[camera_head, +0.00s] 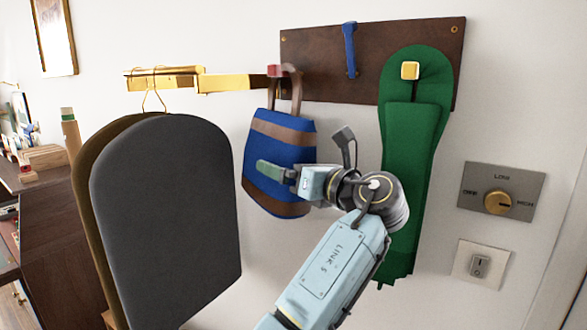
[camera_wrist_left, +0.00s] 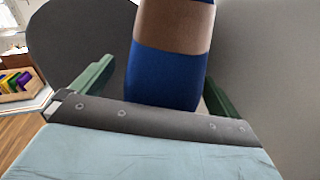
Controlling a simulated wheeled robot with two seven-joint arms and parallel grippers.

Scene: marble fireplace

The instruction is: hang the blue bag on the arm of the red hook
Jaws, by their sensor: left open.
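The blue bag (camera_head: 270,145), with brown bands and a brown handle (camera_head: 297,90), hangs upright below the red hook (camera_head: 277,70) on the left of the dark board. The top of its handle is at the red hook; the exact contact is too small to tell. My left gripper (camera_head: 272,171) is in front of the bag's middle, its green fingers open. In the left wrist view, the bag (camera_wrist_left: 165,75) shows between the spread fingers of the gripper (camera_wrist_left: 155,90). My right gripper is not in view.
The dark board (camera_head: 320,60) also carries a blue hook (camera_head: 350,50), empty, and a yellow hook (camera_head: 410,70) holding a long green item (camera_head: 415,140). A gold rail (camera_head: 165,78) holds large grey (camera_head: 165,220) and brown panels close left of the bag. A control panel (camera_head: 503,190) is at right.

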